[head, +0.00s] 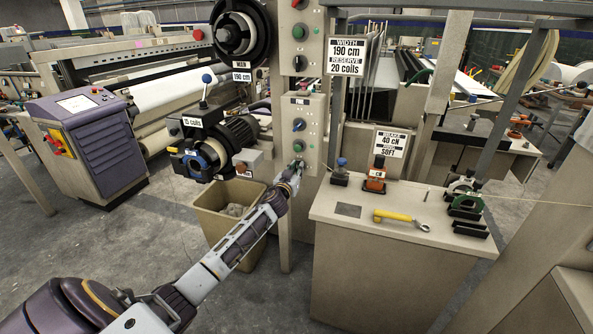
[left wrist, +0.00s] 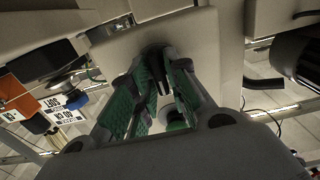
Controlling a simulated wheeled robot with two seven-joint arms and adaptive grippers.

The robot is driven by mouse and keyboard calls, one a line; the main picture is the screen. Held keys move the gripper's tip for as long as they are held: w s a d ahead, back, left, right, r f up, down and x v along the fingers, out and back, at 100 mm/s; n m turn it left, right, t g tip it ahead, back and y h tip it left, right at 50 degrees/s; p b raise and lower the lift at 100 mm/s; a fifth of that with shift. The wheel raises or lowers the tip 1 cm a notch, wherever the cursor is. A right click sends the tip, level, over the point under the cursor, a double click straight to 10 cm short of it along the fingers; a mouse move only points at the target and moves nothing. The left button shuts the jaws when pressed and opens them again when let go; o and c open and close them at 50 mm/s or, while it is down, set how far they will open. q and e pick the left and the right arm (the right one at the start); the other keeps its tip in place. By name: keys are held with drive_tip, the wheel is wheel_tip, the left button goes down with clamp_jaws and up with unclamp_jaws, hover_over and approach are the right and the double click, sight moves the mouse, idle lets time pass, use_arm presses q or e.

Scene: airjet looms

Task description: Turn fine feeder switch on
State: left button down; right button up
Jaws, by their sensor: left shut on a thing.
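The feeder's beige control box (head: 314,128) is on a post in the middle of the head view, with a green button (head: 298,145) on its face. My left arm reaches up from the lower left. My left gripper (head: 297,168) is at the lower part of this box, just below the green button. In the left wrist view the green-padded fingers (left wrist: 162,92) are closed around a small black switch knob (left wrist: 163,80) on the beige panel. The fingers partly hide the knob, so its exact turn angle cannot be read. My right gripper is not in view.
A similar upper box has a green button (head: 298,32) and a black knob (head: 299,63). The black feeder (head: 205,145) is left of the post, above a beige bin (head: 212,222). A cabinet (head: 365,265) at the right carries a yellow-handled tool (head: 395,217). Open floor is at lower left.

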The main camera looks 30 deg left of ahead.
use_arm(q)
drive_tip(key=shift+m, duration=0.5)
drive_tip(key=m, duration=0.5)
drive_tip(key=m+p, duration=0.1)
drive_tip(key=m, duration=0.5)
drive_tip(key=m+p, duration=0.1)
drive_tip(key=m, duration=0.5)
drive_tip(key=shift+d+f, duration=0.3)
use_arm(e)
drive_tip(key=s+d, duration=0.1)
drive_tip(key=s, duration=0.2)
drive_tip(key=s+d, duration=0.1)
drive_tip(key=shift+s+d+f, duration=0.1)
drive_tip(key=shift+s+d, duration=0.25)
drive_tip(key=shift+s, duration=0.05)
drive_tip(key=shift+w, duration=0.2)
use_arm(q)
drive_tip(key=c, duration=1.5)
unclamp_jaws()
